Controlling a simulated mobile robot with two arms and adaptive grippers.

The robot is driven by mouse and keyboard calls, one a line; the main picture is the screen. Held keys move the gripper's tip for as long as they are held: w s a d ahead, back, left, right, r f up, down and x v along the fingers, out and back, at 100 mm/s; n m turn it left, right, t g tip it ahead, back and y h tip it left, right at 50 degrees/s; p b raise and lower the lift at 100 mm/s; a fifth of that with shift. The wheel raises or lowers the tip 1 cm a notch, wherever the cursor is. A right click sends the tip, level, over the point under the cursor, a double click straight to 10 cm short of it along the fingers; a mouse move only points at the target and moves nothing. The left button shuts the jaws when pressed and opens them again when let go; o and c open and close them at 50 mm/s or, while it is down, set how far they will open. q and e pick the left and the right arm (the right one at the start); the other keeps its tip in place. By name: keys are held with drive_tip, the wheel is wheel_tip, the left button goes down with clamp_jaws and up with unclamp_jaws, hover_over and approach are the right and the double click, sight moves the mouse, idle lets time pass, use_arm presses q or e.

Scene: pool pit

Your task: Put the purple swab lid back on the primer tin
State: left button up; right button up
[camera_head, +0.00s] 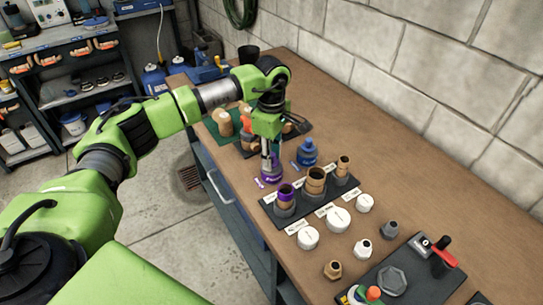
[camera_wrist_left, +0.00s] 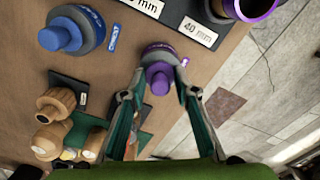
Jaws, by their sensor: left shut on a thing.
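The purple swab lid (camera_wrist_left: 158,79) has a knob-like top and sits between the fingers of my left gripper (camera_wrist_left: 157,93) in the left wrist view. The grey-and-purple primer tin (camera_wrist_left: 163,53) shows directly beyond the lid; it stands on the bench in the head view (camera_head: 271,179). My left gripper (camera_head: 270,157) points down over this tin, shut on the lid. The lid lines up with the tin's top, but I cannot tell whether it is seated or a little above. The fingers hide much of the lid in the head view. My right gripper is not in view.
A blue tin (camera_head: 307,153) stands close to the right. Wooden-coloured fittings (camera_wrist_left: 55,105) lie on a dark mat. The bench's front edge is close to the primer tin.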

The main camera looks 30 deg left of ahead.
use_arm(q)
drive_tip(key=shift+f, duration=0.15)
drive_tip(key=o, duration=1.4)
drive_tip(key=shift+c, duration=0.2)
drive_tip(key=shift+r+p, duration=2.15)
drive_tip(key=shift+r, duration=1.9)
